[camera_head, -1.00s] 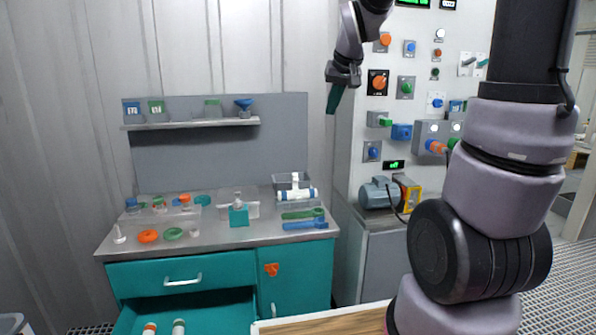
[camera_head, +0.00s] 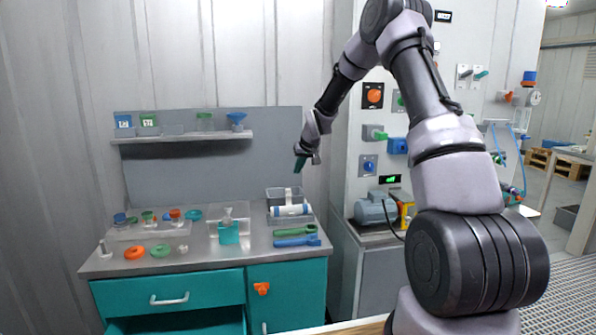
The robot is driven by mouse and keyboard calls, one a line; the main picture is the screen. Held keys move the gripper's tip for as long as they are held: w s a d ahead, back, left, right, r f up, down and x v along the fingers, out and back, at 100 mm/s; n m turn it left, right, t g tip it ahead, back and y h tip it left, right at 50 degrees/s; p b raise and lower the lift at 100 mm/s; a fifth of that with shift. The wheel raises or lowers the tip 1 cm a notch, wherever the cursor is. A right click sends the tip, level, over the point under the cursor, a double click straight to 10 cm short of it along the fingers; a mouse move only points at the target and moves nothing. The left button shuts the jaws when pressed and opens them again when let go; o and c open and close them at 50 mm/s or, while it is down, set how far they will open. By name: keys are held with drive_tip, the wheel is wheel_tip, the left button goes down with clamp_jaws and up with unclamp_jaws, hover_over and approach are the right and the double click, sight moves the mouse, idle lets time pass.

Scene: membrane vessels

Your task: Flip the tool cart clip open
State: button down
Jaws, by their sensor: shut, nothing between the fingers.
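The tool cart (camera_head: 286,287) is a teal cabinet with a grey metal top at the lower left. A small orange clip (camera_head: 262,289) sits on its right door, near the upper left of the door. It is too small to tell its exact position. My gripper (camera_head: 299,164) hangs above and behind the cart's right part, its teal fingers shut and pointing down, with nothing in them. It is well above the clip and touches nothing that I can see.
A grey box and a white cylinder (camera_head: 291,210), green and blue wrenches (camera_head: 297,242) and a teal holder (camera_head: 228,233) stand on the cart top. The left drawer (camera_head: 170,297) is closed; one below is pulled out. A control panel cabinet (camera_head: 352,150) stands to the right.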

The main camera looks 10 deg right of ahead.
sight(290, 194)
drive_tip(key=x, duration=1.1)
drive_tip(key=shift+f, duration=0.1)
drive_tip(key=shift+w, duration=0.35)
drive_tip(key=w, duration=0.2)
drive_tip(key=shift+w+f, duration=0.35)
drive_tip(key=shift+f, duration=0.05)
drive_tip(key=shift+s, duration=0.15)
